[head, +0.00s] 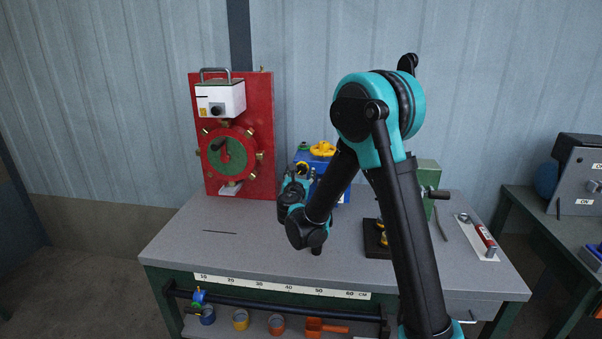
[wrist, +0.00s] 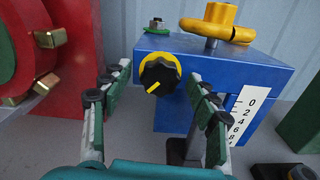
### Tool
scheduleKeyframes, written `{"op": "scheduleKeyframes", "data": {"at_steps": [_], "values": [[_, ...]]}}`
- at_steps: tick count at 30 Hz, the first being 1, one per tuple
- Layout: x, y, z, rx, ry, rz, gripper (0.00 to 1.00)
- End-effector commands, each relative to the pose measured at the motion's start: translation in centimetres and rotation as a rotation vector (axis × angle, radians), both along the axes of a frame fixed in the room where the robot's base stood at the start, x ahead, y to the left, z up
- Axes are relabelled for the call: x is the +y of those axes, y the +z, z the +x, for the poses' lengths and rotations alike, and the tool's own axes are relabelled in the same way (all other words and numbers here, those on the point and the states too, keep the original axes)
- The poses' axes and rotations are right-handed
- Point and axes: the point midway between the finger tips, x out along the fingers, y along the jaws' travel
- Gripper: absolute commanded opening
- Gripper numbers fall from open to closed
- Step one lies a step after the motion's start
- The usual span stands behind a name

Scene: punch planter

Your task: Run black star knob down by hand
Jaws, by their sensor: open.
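A black knob (wrist: 158,76) with lobed edges, a yellow ring behind it and a yellow pointer mark is on the front face of a blue box (wrist: 225,72). In the head view the blue box (head: 342,195) is mostly hidden behind my arm, and I cannot make out the knob there. My gripper (head: 293,186) is in front of the box. In the wrist view my gripper (wrist: 159,84) is open, one finger on each side of the knob, with gaps on both sides. I cannot tell whether the fingertips reach as deep as the knob.
A yellow handwheel (wrist: 217,24) and a small green-based nut (wrist: 156,25) are on the box top. A white scale (wrist: 245,115) is on its front. A red panel (head: 262,120) with a red-green wheel (head: 228,153) stands at left. The workbench's left part (head: 190,250) is mostly clear.

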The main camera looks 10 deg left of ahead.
Motion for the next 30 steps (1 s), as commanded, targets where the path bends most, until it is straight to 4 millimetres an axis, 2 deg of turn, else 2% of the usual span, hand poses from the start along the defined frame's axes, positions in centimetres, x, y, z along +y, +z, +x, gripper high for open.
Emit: {"op": "scheduleKeyframes", "data": {"at_steps": [4, 16, 23, 30], "values": [[0.01, 0.00, -0.02, 0.000, 0.000, 0.000, 0.60], [0.01, 0.00, -0.04, 0.000, 0.000, 0.000, 0.10], [0.01, 0.00, -0.04, -0.001, 0.000, 0.017, 0.10], [0.02, 0.00, -0.05, -0.004, 0.000, 0.119, 0.10]]}}
